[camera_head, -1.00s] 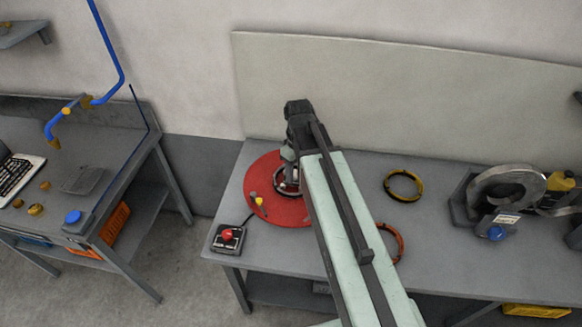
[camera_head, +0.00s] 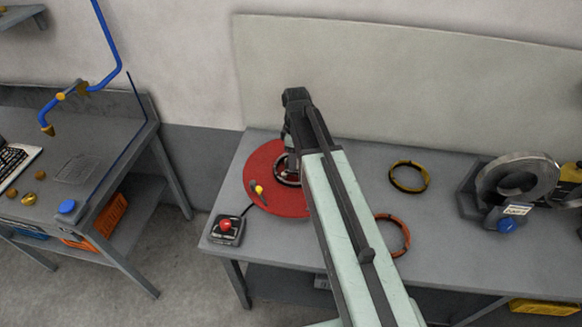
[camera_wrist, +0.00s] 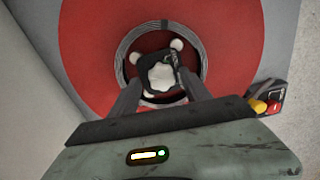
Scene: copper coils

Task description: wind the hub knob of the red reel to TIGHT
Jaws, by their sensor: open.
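The red reel (camera_head: 262,184) lies flat at the left end of the right-hand workbench; it also fills much of the wrist view (camera_wrist: 85,45). A grey wire coil (camera_wrist: 132,45) sits around its hub. The pale lobed hub knob (camera_wrist: 162,76) is in the middle, with white round pegs (camera_wrist: 176,45) around it. My gripper (camera_wrist: 160,82) is open, pointing down at the hub, with its fingers on either side of the knob. I cannot tell whether they touch it. In the head view my arm hides part of the reel and the knob. A label or dial reading TIGHT cannot be made out.
A control box with a red button (camera_head: 226,226) stands near the reel's front left. A yellow ring (camera_head: 409,177) and an orange ring (camera_head: 406,240) lie right of my arm. A grey machine (camera_head: 515,185) stands farther right. The bench between them is clear.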

